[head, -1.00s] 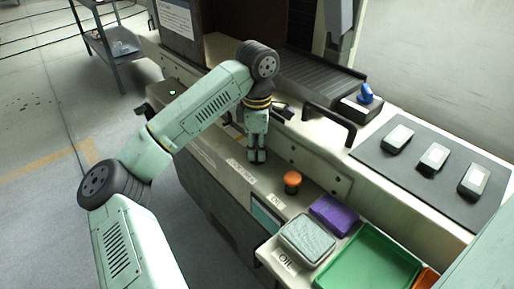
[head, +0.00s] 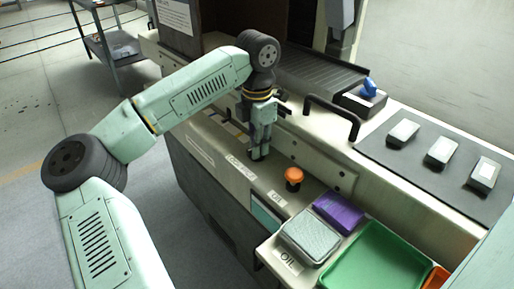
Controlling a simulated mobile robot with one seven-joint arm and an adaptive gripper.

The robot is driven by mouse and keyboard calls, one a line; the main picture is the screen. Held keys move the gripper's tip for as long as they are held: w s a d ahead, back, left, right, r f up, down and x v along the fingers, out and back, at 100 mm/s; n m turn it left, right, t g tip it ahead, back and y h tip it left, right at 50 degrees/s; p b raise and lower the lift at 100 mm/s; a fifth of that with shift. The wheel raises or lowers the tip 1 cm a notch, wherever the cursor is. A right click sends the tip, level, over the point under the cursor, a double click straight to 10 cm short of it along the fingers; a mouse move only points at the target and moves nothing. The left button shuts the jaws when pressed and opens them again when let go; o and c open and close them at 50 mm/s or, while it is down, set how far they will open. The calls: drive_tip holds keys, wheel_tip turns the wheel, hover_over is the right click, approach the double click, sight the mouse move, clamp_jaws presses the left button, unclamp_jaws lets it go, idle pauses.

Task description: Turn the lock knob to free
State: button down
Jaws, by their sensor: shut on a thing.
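My gripper (head: 258,154), pale green at the end of my arm, points straight down at the top ledge of the machine's front panel (head: 228,143). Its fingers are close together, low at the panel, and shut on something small. That is where the lock knob appears to be, but the fingers cover it, so its pointer and setting cannot be read. A label (head: 238,170) with small dark print lies on the ledge just in front of the fingers.
An orange mushroom button (head: 294,176) stands right of my gripper. Beyond it are a grey pad (head: 310,242), a purple block (head: 339,213) and a green tray (head: 372,262). A black handle (head: 335,112) rises behind, near a dark mat (head: 400,170) with several small boxes.

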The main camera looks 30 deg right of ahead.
drive_tip(key=n+b, duration=0.2)
drive_tip(key=n, duration=0.3)
drive_tip(key=shift+n, duration=0.3)
drive_tip(key=n+b, duration=0.1)
drive_tip(key=n, duration=0.3)
drive_tip(key=shift+n, duration=0.4)
drive_tip(key=c, duration=1.6)
unclamp_jaws()
drive_tip(key=shift+o, duration=0.2)
wheel_tip(320, 180, up, 12)
